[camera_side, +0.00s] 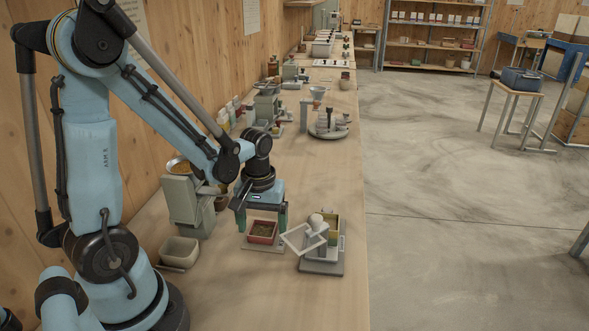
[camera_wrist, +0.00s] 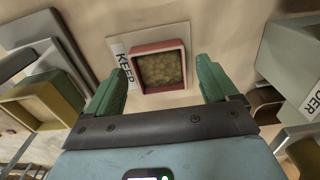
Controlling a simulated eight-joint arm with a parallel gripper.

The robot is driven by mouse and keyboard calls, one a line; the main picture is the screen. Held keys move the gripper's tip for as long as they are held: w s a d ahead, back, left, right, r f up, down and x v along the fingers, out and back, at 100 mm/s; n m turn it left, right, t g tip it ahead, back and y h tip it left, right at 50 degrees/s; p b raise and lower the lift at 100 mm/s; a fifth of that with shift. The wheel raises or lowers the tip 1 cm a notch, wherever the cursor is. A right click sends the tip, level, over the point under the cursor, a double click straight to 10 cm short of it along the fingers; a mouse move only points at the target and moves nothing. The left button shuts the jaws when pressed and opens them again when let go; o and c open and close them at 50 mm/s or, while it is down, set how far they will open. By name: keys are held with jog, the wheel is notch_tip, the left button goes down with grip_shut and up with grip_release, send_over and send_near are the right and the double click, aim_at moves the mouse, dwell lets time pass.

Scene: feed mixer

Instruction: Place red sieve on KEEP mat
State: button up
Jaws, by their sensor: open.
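The red sieve (camera_side: 262,232) is a small square red frame with greenish-brown grainy matter inside. It appears to rest flat on the pale KEEP mat (camera_side: 259,248). In the wrist view the sieve (camera_wrist: 160,67) lies ahead between my fingers, with the KEEP label (camera_wrist: 124,66) just left of it. My gripper (camera_side: 262,222) points down with its green fingers on either side of the sieve. In the wrist view my gripper (camera_wrist: 160,82) is open, with gaps between the fingers and the sieve. Whether the fingers reach below the rim is unclear.
To the right stands a grey device (camera_side: 322,262) with a tilted pale frame and a yellow-green box (camera_side: 332,228). To the left are a grey-green machine (camera_side: 188,205) and a pale bin (camera_side: 180,252). Several devices stand farther along the bench. Bare wood lies in front.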

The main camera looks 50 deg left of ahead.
aim_at(263, 234)
notch_tip(263, 234, up, 12)
dwell(0.7)
jog(key=shift+f, duration=6.15)
jog(key=shift+r, duration=0.15)
